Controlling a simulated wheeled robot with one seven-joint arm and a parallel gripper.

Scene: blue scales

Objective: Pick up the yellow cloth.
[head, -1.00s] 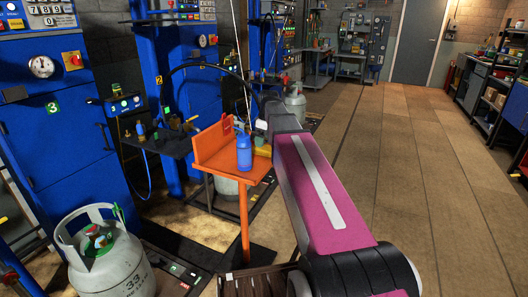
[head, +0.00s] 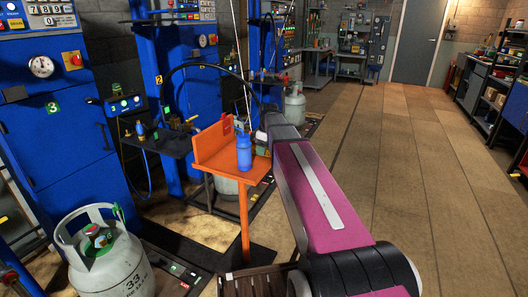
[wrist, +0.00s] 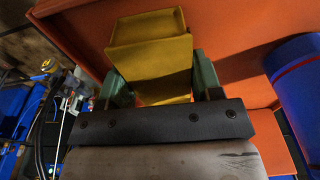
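The yellow cloth (wrist: 165,65) shows in the wrist view as a thick, box-like block in front of my gripper, close to the orange table (wrist: 245,25). The two green fingers of my gripper (wrist: 163,82) stand apart, one on each side of the cloth, with hardly any gap visible. I cannot tell whether they press on it. In the head view my gripper (head: 262,147) is small, over the right part of the orange table (head: 243,185), and the cloth is hidden there or too small to make out.
A blue bottle (head: 244,152) stands on the table close to the left of my gripper; its blue side (wrist: 300,85) shows at the right of the wrist view. The table has a raised orange back panel (head: 213,141). A gas cylinder (head: 105,262) stands at front left. Floor at right is clear.

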